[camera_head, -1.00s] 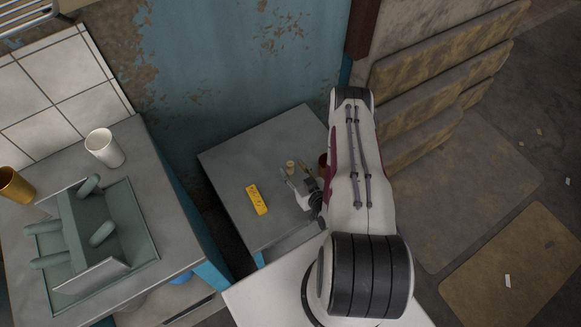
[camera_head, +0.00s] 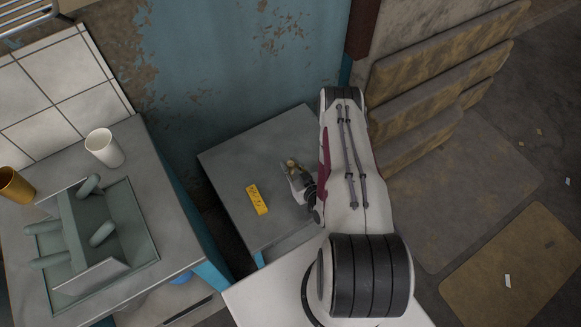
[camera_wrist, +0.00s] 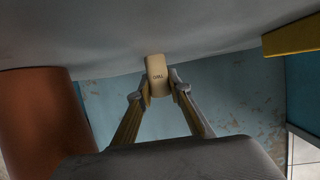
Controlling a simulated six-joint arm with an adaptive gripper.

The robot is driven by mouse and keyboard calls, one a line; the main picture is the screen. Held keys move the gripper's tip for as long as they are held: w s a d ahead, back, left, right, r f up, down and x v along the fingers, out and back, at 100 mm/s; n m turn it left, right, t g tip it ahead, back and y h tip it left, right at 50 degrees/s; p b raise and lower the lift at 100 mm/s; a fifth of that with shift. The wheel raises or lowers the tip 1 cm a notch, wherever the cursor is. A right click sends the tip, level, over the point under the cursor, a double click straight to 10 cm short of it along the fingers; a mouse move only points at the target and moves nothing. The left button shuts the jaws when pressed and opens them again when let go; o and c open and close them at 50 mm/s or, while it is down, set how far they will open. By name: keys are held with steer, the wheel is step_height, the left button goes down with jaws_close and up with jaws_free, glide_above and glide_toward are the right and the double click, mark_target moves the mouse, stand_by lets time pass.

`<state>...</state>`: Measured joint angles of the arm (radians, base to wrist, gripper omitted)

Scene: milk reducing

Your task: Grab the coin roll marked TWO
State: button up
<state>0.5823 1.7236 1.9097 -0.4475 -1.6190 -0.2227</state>
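The coin roll is a small cream cylinder, and in the wrist view the coin roll (camera_wrist: 157,75) shows the word TWO upside down. It stands on the grey cabinet top (camera_head: 235,165). My gripper (camera_head: 291,167) is at the roll in the head view. In the wrist view my gripper's fingertips (camera_wrist: 158,88) lie on both sides of the roll and appear to touch it, so the gripper looks shut on it. The roll's far side is hidden.
A yellow block (camera_head: 257,199) lies left of my gripper on the cabinet top. A red-brown cylinder (camera_wrist: 45,115) is close by at the left of the wrist view; my arm hides it in the head view. A white cup (camera_head: 104,148) and grey rack (camera_head: 90,235) stand on the left counter.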

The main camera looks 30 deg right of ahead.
mark_target(290, 164)
jaws_close()
steer(key=shift+r, duration=0.15)
steer(key=shift+r, duration=4.85)
